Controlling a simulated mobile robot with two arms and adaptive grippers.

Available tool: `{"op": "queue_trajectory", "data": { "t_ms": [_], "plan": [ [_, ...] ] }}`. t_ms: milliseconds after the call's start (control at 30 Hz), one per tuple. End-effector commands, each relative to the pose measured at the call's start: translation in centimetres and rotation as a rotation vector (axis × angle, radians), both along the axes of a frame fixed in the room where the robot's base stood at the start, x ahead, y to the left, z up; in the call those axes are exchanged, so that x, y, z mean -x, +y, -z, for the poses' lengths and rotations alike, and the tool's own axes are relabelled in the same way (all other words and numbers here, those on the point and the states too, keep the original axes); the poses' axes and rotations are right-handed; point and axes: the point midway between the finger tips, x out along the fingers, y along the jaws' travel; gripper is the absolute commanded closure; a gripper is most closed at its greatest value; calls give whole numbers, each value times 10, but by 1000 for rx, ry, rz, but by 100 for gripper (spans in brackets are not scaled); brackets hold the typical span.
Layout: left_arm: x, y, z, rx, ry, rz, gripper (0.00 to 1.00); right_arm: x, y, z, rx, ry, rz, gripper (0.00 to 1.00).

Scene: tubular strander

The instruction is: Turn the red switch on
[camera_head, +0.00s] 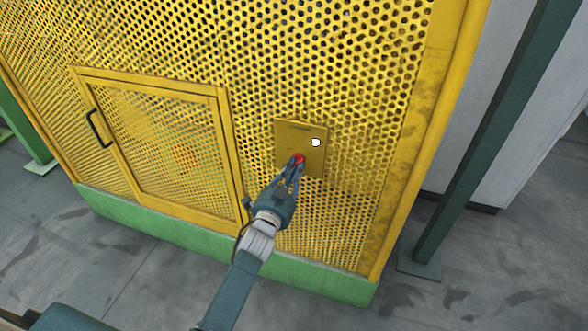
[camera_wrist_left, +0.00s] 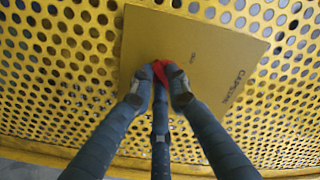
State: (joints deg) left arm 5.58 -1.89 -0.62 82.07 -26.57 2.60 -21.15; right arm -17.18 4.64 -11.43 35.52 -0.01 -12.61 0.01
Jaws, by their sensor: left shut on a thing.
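The red switch (camera_head: 299,158) sits on a yellow plate (camera_head: 290,131) fixed to a perforated yellow panel. My left gripper (camera_head: 294,167) reaches up to the plate and is shut on the red switch. In the left wrist view the gripper's fingertips (camera_wrist_left: 161,88) pinch the red switch (camera_wrist_left: 162,68) from both sides and hide part of it. The plate (camera_wrist_left: 205,70) carries printed letters there. A white round knob (camera_head: 316,142) is on the plate, up and right of the switch. My right gripper is not in view.
A framed mesh door (camera_head: 160,140) with a black handle (camera_head: 98,129) is left of the plate. A green base (camera_head: 200,241) runs below the panel. A dark green post (camera_head: 470,140) stands at the right. Grey floor (camera_head: 420,308) lies open in front.

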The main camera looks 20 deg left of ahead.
Motion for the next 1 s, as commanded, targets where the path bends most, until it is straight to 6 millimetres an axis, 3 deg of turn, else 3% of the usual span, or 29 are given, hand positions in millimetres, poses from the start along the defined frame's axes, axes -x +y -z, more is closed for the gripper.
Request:
{"op": "queue_trajectory", "data": {
  "t_ms": [33, 67, 100, 467, 1000],
  "plan": [
    [0, 0, 2, -3, 3, 0, 100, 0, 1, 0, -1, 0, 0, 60],
    [0, 0, 2, -3, 3, 0, 79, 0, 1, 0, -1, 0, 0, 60],
    [0, 0, 2, -3, 3, 0, 77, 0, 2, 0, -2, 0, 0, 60],
    [6, 0, 2, 0, 3, 0, 77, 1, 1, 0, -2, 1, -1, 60],
    [105, 3, 2, -1, 4, 0, 77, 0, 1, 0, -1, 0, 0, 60]
  ]
}}
